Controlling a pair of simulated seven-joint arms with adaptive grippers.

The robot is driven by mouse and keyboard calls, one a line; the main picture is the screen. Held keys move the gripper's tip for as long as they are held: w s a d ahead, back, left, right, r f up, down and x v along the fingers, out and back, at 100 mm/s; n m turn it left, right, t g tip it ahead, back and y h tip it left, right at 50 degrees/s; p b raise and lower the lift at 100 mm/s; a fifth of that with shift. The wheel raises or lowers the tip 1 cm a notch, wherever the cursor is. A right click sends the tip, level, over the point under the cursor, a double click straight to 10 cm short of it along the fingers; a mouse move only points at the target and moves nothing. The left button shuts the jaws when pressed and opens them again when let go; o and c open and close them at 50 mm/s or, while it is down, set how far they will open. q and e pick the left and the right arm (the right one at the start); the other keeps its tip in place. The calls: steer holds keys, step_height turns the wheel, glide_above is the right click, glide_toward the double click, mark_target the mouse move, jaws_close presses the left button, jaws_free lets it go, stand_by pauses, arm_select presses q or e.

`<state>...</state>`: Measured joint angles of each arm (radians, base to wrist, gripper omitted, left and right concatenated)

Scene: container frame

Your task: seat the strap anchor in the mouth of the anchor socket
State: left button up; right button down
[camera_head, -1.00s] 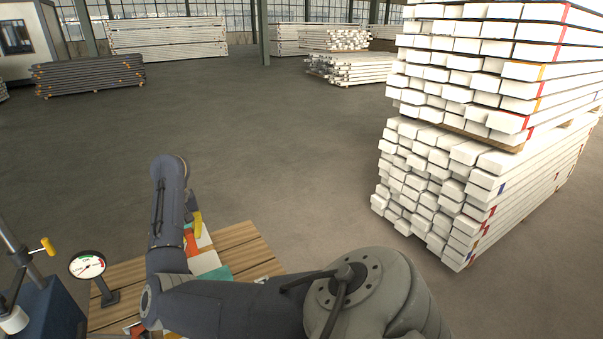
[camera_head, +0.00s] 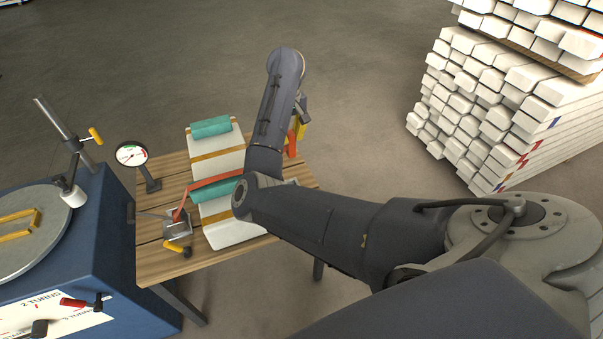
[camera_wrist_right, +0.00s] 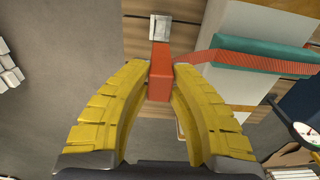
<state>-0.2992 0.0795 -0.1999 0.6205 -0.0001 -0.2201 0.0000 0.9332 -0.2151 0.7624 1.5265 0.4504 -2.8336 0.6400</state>
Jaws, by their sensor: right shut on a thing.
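My right gripper (camera_wrist_right: 160,78) has yellow fingers closed on an orange-red block, the strap anchor (camera_wrist_right: 161,68). A red strap (camera_wrist_right: 240,62) runs from beside it to the right, over a teal pad. A grey metal piece (camera_wrist_right: 160,27), apparently the anchor socket, sits at the block's far end on the planks. I cannot tell whether the block is inside it or only against it. In the head view the right gripper (camera_head: 301,124) is partly hidden by its arm at the table's right side, with orange showing beside it. My left gripper is out of view.
The plank table (camera_head: 155,262) carries a white panel (camera_head: 232,231) with teal pads (camera_head: 211,127), a dial gauge (camera_head: 131,154) and a grey ratchet-like block (camera_head: 178,222). A blue machine (camera_head: 120,240) stands at left. Stacked white beams (camera_head: 480,130) stand right, with open floor between.

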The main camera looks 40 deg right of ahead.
mark_target(291, 152)
step_height(291, 152, down, 19)
stand_by(0.7)
steer(key=shift+f, duration=0.15)
steer(key=c, duration=1.3)
jaws_free()
step_height(291, 152, up, 12)
steer(key=shift+r, duration=0.15)
steer(key=shift+s, duration=0.1)
